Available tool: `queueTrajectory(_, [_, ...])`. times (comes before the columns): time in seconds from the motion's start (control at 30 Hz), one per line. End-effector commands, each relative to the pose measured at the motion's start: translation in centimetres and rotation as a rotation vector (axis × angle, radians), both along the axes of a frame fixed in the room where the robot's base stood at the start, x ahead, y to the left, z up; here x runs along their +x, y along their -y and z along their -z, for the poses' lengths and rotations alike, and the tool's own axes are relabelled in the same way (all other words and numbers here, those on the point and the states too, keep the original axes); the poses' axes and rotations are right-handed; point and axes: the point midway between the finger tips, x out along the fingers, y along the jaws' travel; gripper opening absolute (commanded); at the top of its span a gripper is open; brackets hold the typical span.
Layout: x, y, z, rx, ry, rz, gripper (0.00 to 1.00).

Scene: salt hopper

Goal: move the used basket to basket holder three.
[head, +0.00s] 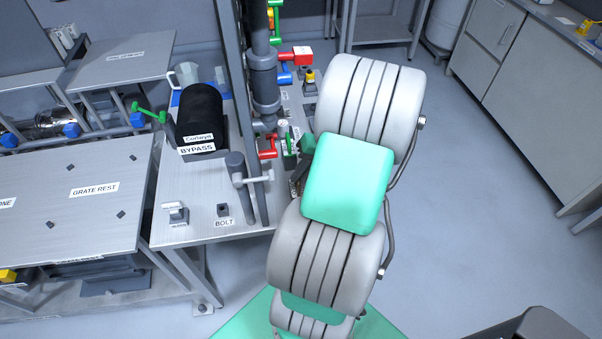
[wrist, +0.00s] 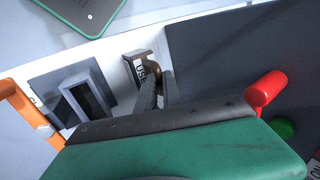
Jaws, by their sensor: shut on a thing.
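In the wrist view my gripper (wrist: 158,88) is shut at a small brown, rounded part beside a white label on which "USE" can be read. I take this to be the used basket (wrist: 151,62); only its top near the fingers shows, and its body is hidden. It is close to a pale panel, and I cannot tell whether it touches it. Basket holder three cannot be made out in either view.
In the wrist view a grey square frame (wrist: 88,95) and an orange handle (wrist: 22,108) lie left, a red handle (wrist: 265,90) right. In the head view a bench (head: 225,190) carries a black bypass cylinder (head: 203,115), pipes and valves. Open floor (head: 490,200) lies right.

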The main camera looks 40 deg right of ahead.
Motion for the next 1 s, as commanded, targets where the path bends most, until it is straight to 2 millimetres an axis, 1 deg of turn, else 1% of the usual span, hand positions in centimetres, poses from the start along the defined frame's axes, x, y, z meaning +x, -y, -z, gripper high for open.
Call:
queueTrajectory(0.03, [-0.01,0.01,-0.02,0.0,0.0,0.0,0.0])
queueTrajectory(0.07, [-0.01,0.01,-0.02,0.0,0.0,0.0,0.12])
queueTrajectory(0.33, [-0.01,0.01,-0.03,0.0,0.0,0.0,0.34])
queueTrajectory(0.37, [-0.01,0.01,-0.03,0.0,0.0,0.0,0.35])
queueTrajectory(0.53, [0.0,0.01,-0.03,0.0,0.0,0.0,0.35])
queueTrajectory(0.8, [-0.01,0.0,-0.02,0.0,0.0,0.0,0.57])
queueTrajectory(1.0, [-0.01,0.01,-0.03,0.0,0.0,0.0,0.57])
